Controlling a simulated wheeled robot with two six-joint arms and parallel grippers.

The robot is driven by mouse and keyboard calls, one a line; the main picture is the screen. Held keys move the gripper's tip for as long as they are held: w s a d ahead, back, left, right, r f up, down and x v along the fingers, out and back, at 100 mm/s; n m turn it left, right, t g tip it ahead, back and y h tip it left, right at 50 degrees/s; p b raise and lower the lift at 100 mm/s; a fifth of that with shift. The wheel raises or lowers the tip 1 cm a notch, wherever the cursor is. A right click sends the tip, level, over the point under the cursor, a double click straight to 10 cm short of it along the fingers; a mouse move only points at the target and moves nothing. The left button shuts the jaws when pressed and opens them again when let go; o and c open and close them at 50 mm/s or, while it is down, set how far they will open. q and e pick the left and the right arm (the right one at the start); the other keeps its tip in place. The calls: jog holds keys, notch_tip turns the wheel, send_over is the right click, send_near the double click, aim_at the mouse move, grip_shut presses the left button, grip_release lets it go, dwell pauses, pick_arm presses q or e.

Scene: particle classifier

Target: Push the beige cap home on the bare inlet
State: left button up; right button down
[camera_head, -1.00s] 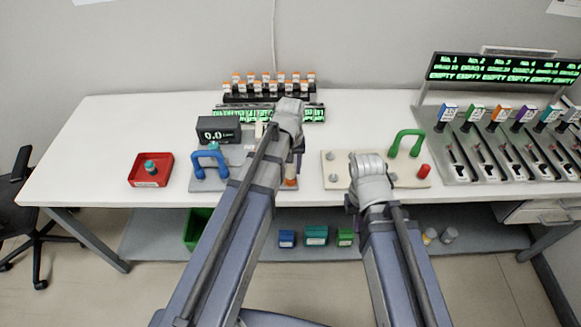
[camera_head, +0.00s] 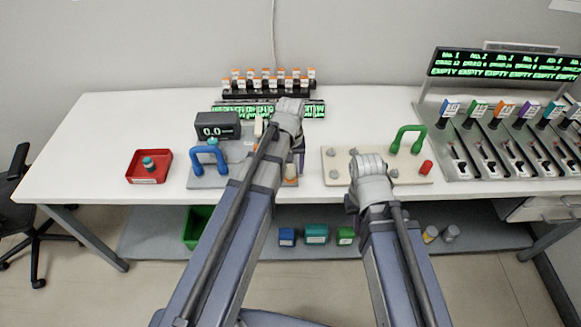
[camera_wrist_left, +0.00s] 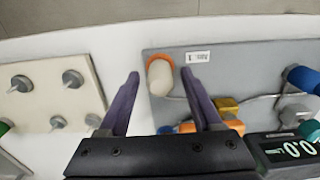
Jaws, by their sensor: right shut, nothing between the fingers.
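The beige cap (camera_wrist_left: 161,78) shows in the left wrist view, rounded, with an orange rim at its far end, over the grey plate (camera_wrist_left: 215,82). In the head view it shows partly (camera_head: 290,171) beside my left arm. The bare inlet cannot be told apart; whether the cap sits on it is unclear. My left gripper (camera_wrist_left: 160,75) is open, with one finger on each side of the cap and a gap on both sides. My right gripper (camera_head: 351,202) is shut and empty, mostly hidden under its wrist, near the front of the beige board (camera_head: 335,168).
A blue handle (camera_head: 209,157) and a black 0.0 display (camera_head: 217,127) stand left of my left arm. A red tray (camera_head: 133,169) is further left. A green handle (camera_head: 407,138) and a red cylinder (camera_head: 427,167) are at right. The table's left end is clear.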

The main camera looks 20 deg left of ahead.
aim_at(291, 166)
pick_arm(q)
jog(key=shift+o, duration=1)
pick_arm(e)
jog(key=shift+r, duration=0.1)
pick_arm(q)
notch_tip(291, 166, up, 8)
jog(key=p, duration=0.8)
pick_arm(e)
notch_tip(291, 166, up, 8)
pick_arm(q)
jog(key=shift+f, duration=0.1)
pick_arm(e)
jog(key=shift+f, duration=0.2)
